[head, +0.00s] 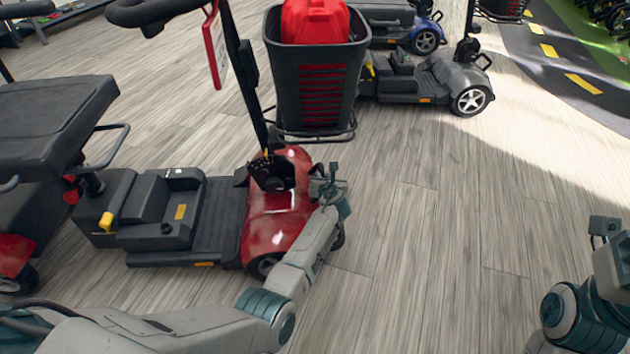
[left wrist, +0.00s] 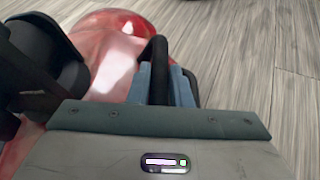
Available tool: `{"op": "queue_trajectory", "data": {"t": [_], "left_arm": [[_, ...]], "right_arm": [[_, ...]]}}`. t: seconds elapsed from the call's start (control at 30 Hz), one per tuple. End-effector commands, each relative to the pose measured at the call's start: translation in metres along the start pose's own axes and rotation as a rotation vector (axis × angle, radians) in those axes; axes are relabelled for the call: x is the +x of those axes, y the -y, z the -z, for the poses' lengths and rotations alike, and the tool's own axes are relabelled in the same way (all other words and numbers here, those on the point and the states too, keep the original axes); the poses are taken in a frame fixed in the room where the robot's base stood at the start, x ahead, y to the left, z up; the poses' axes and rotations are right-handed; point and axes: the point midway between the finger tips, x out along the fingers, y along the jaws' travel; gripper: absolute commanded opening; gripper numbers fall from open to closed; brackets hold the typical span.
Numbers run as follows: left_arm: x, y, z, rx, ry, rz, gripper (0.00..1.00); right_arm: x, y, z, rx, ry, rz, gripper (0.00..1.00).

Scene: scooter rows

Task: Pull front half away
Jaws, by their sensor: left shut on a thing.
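The scooter's front half (head: 280,215) has a glossy red nose, a black footboard and an upright steering column (head: 243,70). The black rear half (head: 120,205) adjoins it on the left; I see no clear gap between them. In the left wrist view the red nose (left wrist: 115,45) lies just ahead. My left gripper (head: 328,188) is at the nose's right end, shut on a black bar (left wrist: 158,60) that stands between its blue-grey fingers. My right arm is at the lower right; its fingers do not show.
A black basket (head: 280,85) holding a red container (head: 315,22) stands beside the column, apparently fixed to it. A grey scooter (head: 445,80) stands behind. A dark seat (head: 45,115) is at the left. The wooden floor (head: 430,220) on the right is clear.

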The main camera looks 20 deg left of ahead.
Motion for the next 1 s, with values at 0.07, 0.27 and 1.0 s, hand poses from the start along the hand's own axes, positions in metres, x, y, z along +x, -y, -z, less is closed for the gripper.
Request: {"op": "queue_trajectory", "data": {"t": [0.07, 0.27, 1.0], "left_arm": [[0.0007, 0.0022, -0.0001, 0.003, 0.000, -0.004, 0.00], [0.0002, 0.0049, -0.0014, 0.002, 0.000, -0.004, 0.00], [-0.0003, 0.0034, -0.0018, 0.002, -0.001, -0.004, 0.40]], "right_arm": [[0.0022, -0.0003, 0.0000, 0.002, -0.011, -0.007, 0.49], [0.0045, -0.0005, -0.0003, 0.003, -0.017, -0.012, 0.49], [0.0066, -0.0003, -0.0002, 0.003, -0.018, -0.011, 0.49]]}}
